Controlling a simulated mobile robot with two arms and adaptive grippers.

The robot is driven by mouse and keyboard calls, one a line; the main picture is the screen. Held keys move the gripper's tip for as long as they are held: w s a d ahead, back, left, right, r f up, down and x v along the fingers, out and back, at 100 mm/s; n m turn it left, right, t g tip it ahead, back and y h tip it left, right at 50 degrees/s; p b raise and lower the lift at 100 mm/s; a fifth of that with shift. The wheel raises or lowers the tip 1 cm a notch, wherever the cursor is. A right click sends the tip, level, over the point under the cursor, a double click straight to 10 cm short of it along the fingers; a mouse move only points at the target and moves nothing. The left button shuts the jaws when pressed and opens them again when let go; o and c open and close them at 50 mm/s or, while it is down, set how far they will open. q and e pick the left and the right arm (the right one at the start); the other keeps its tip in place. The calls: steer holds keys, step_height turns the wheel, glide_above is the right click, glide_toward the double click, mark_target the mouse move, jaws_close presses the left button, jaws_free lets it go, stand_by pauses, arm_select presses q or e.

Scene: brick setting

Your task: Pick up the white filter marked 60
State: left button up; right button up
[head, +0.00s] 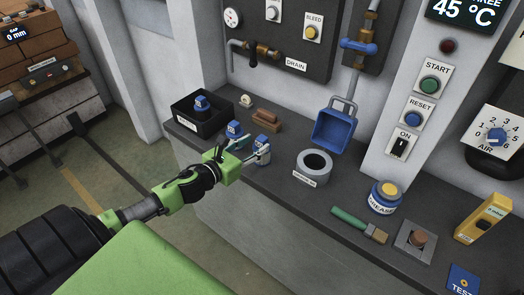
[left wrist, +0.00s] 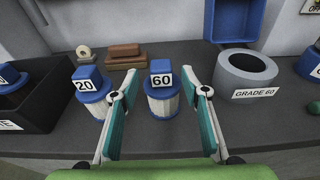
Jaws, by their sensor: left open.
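The white filter marked 60 (left wrist: 162,96) has a blue square top and stands upright on the dark counter. In the left wrist view it is beyond and between the fingers of my left gripper (left wrist: 160,101), which is open and empty. In the head view my left gripper (head: 242,155) is just in front of this filter (head: 262,148), partly overlapping it. A second white filter with a blue top, marked 20 (left wrist: 90,90), stands to its left, beside the left finger. It also shows in the head view (head: 233,131). My right gripper is out of view.
A grey ring-shaped holder labelled GRADE 60 (left wrist: 246,75) stands right of the filter. A black bin (head: 203,123) holding a blue-topped piece is at the left. A brush (head: 360,226) and grease jar (head: 384,197) are farther right.

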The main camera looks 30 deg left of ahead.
mark_target(259, 142)
arm_select(q)
steer(key=p+x, duration=0.1)
steer(key=x, duration=0.2)
steer(key=shift+w+d, duration=0.1)
steer(key=shift+w, duration=0.15)
steer(key=shift+w+d+f, duration=0.1)
steer(key=shift+w+f, duration=0.15)
steer(key=shift+w, duration=0.25)
steer(key=shift+c, duration=0.4)
jaws_close()
steer(key=shift+r, duration=0.15)
